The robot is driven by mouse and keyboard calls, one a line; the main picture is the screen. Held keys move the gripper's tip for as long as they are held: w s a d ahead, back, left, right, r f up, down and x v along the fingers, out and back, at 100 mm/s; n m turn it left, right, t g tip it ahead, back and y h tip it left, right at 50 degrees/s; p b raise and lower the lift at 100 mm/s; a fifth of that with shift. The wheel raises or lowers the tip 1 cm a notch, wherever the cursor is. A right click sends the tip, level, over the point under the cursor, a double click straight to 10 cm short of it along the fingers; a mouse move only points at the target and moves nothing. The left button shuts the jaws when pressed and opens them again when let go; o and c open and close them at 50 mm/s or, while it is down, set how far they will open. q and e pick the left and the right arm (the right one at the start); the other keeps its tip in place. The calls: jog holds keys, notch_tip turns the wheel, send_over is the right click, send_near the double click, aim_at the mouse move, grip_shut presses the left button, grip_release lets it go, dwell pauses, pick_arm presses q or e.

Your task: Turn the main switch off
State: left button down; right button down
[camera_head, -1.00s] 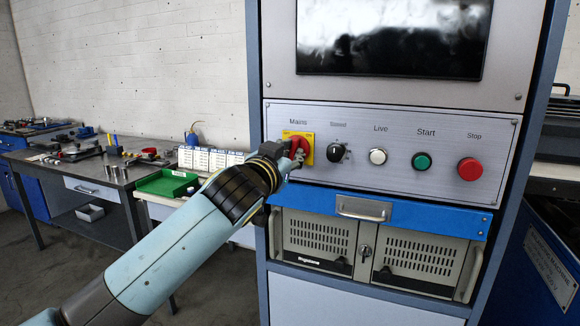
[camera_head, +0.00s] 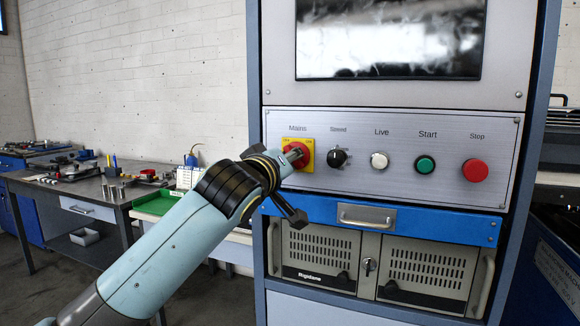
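The main switch (camera_head: 305,150) is a red rotary knob on a yellow plate under the label "Mains", at the left end of the control panel. My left gripper (camera_head: 297,185) comes in from the lower left. One grey fingertip overlaps the left part of the red knob; I cannot tell whether it touches. The other dark finger hangs well below, in front of the panel's lower edge, so the gripper looks open with nothing between its fingers. The knob's handle is partly hidden, and its turned position is unclear. My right gripper is not in view.
Right of the switch are the black Speed knob (camera_head: 337,158), white Live button (camera_head: 379,160), green Start button (camera_head: 425,164) and red Stop button (camera_head: 475,170). A blue drawer with a metal handle (camera_head: 367,216) is below. A workbench (camera_head: 100,200) with a green tray (camera_head: 157,204) stands left.

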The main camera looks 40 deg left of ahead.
pick_arm(q)
jog(key=shift+n, duration=0.6)
jog(key=c, duration=1.3)
grip_release()
jog(key=shift+c, duration=0.2)
jog(key=v, duration=1.2)
jog(key=shift+f, duration=0.1)
